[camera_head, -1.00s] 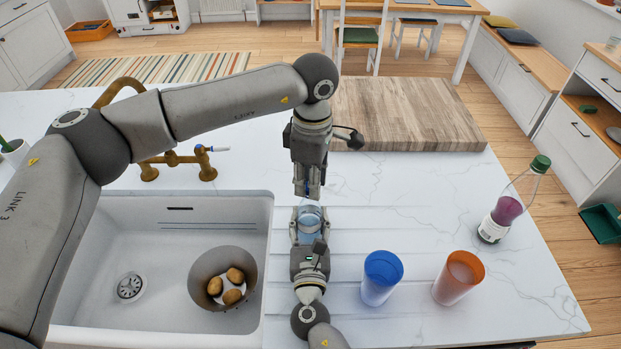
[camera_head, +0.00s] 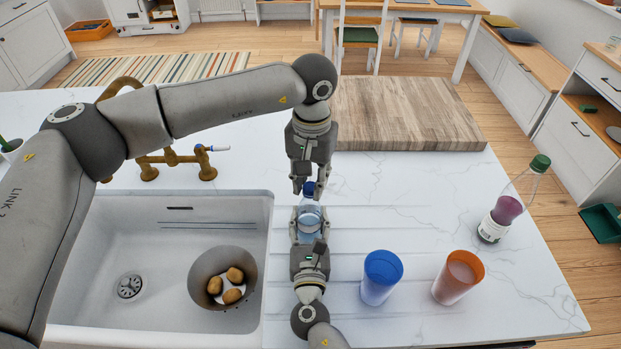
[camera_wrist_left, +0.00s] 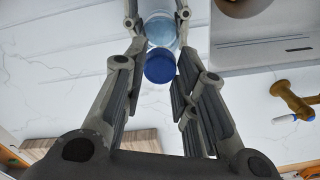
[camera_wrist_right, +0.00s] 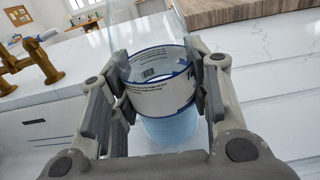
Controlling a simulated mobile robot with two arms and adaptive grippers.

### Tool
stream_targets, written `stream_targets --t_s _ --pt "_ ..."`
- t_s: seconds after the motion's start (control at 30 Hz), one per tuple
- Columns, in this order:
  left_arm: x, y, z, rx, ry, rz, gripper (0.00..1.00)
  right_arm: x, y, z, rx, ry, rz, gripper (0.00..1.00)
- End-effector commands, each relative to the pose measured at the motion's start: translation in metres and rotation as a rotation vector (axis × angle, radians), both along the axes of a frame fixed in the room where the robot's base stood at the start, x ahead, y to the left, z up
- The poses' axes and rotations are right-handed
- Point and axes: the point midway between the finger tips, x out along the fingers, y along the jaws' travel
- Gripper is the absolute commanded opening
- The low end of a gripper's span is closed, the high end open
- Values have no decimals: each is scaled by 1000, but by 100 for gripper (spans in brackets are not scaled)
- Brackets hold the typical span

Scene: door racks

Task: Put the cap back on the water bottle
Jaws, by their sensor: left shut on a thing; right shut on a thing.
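The clear blue water bottle (camera_head: 310,216) stands upright on the counter beside the sink. My right gripper (camera_head: 308,232) is shut around its body; the right wrist view shows the fingers on both sides of the labelled bottle (camera_wrist_right: 160,99). The dark blue cap (camera_head: 309,188) is at the bottle's top, in line with the neck. It also shows in the left wrist view (camera_wrist_left: 160,68), in front of the bottle (camera_wrist_left: 160,28). My left gripper (camera_head: 310,184) is over the bottle, its fingers on either side of the cap. The contact between cap and neck cannot be seen clearly.
A blue cup (camera_head: 381,278) and an orange cup (camera_head: 458,278) stand to the right. A green-capped bottle (camera_head: 508,205) is farther right. A wooden board (camera_head: 405,112) lies behind. The sink (camera_head: 120,235) holds a colander (camera_head: 207,264) with potatoes.

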Motion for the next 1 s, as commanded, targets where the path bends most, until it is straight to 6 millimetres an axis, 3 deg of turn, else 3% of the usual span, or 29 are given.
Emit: stream_targets --t_s 0.07,0.1,0.27,0.67,1.0 --pt "-1 0 0 1 2 0 19 0 -1 -3 1 6 -1 0" --pt "-1 0 0 1 2 0 30 0 -1 -3 2 6 -1 0" --pt "-1 0 0 1 2 2 51 0 -1 -3 1 6 -1 0" --pt "0 0 5 0 0 4 52 -1 -1 -3 0 5 -1 0" --pt "0 -1 69 -1 -3 4 52 -1 -1 -3 0 5 0 0"
